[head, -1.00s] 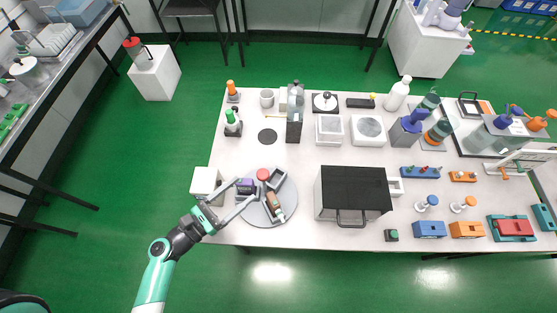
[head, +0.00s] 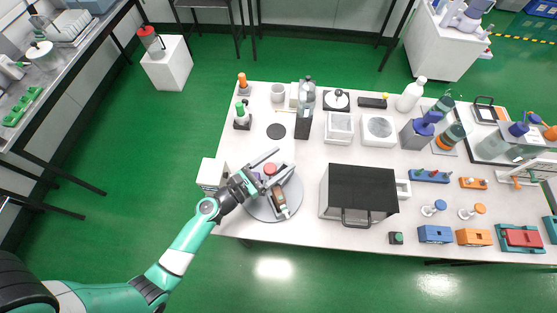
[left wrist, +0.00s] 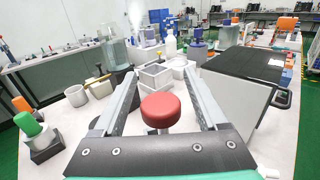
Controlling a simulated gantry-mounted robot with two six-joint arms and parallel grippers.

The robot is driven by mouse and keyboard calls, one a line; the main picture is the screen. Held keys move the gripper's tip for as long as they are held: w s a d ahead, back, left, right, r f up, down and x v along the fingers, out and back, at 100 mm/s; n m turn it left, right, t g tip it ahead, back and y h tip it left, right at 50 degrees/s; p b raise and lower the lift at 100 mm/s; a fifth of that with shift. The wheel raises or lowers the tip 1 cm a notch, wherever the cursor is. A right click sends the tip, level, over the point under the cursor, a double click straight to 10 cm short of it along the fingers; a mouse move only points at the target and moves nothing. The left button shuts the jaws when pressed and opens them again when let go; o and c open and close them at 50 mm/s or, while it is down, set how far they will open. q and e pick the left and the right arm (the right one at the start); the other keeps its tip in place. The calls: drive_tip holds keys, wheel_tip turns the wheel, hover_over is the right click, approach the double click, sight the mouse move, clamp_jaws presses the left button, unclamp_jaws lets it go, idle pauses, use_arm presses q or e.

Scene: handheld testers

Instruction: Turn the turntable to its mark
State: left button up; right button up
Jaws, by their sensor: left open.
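The turntable (head: 259,209) is a round grey disc near the table's front left. A red round knob (head: 270,168) and a long tool with a brown part (head: 280,200) are on it. My left gripper (head: 281,163) is open over the turntable's far side and hides part of it. In the left wrist view the red knob (left wrist: 160,110) appears between the two spread fingers, with a visible gap on each side. I cannot tell how far above it the fingers are. I cannot make out a turntable mark. My right gripper is not in view.
A white box (head: 211,173) stands left of the turntable. A black-topped box (head: 362,188) stands to its right. A flat dark disc (head: 276,131), a grey bottle holder (head: 304,122) and a green-topped peg (head: 241,115) lie farther back.

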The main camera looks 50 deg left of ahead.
use_arm(q)
clamp_jaws()
idle(1.3)
